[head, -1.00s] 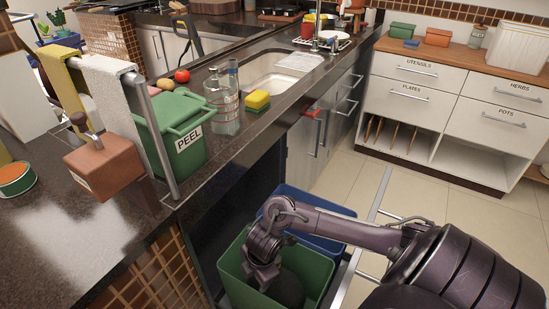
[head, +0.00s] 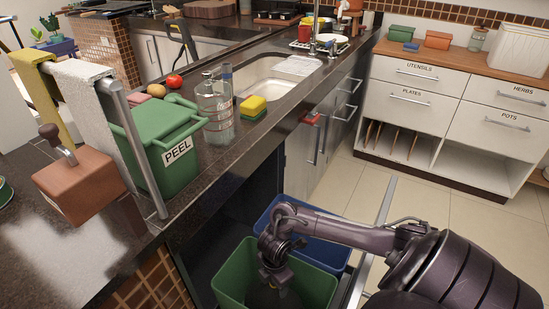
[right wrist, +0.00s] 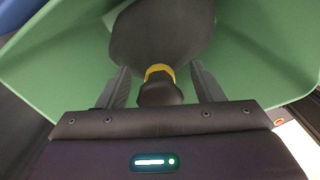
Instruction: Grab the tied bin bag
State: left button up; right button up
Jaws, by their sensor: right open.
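The tied bin bag (right wrist: 160,30) is dark grey, with a yellow tie (right wrist: 160,70) round its neck and a dark bunched top (right wrist: 160,94). It sits inside the green bin (head: 233,268). In the head view, only a dark part of the bag (head: 262,298) shows low in the bin. My right gripper (head: 277,283) reaches down into the bin above the bag. In the right wrist view, its open fingers (right wrist: 162,80) stand either side of the neck, with a gap on both sides. My left gripper is out of view.
A blue bin (head: 330,252) stands just behind the green one in the pull-out. The dark counter (head: 225,165) edge lies to the left, with a green PEEL caddy (head: 165,150) and a glass bottle (head: 214,108). Tiled floor (head: 440,200) is free at the right.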

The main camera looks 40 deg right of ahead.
grip_shut()
dwell(0.4)
jog(key=shift+w+r, duration=0.1)
